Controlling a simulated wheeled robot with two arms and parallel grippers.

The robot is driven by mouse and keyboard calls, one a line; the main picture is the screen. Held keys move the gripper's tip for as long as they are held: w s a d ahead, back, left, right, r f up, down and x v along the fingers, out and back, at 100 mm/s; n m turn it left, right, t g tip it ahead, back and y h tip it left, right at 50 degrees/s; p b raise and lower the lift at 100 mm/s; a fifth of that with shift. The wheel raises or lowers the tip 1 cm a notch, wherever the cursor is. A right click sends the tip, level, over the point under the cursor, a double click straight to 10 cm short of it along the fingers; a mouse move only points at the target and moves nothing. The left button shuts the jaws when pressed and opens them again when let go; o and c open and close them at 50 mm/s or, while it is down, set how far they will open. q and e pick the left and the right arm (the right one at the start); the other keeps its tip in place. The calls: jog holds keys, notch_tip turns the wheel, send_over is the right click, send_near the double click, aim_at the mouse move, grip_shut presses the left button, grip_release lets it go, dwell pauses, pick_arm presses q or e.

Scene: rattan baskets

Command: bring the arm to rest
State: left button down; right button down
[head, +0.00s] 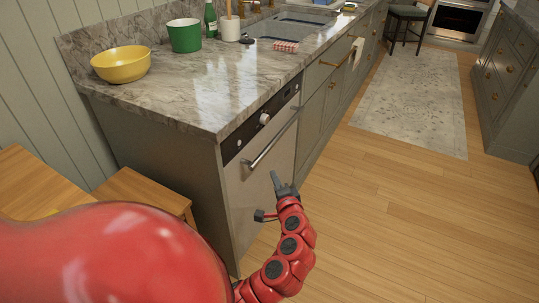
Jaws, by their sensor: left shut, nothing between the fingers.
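My left arm, red with dark joints, reaches up from the bottom of the head view. Its gripper (279,182) is shut and empty. In the picture it lies in front of the dishwasher door (270,165), just below the bar handle; I cannot tell how far it is from the door. My right gripper is not in view. No rattan basket shows.
A marble counter (180,95) holds a yellow bowl (121,66) and a green pot (185,36). Wooden furniture (145,190) stands at the left. The wood floor (400,220) to the right is clear, with a rug (415,95) and a stool (405,20) farther back.

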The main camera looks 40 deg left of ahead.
pick_arm(q)
jog(key=v, duration=0.5)
jog(key=shift+w+d, duration=0.15)
jog(key=shift+d, duration=0.05)
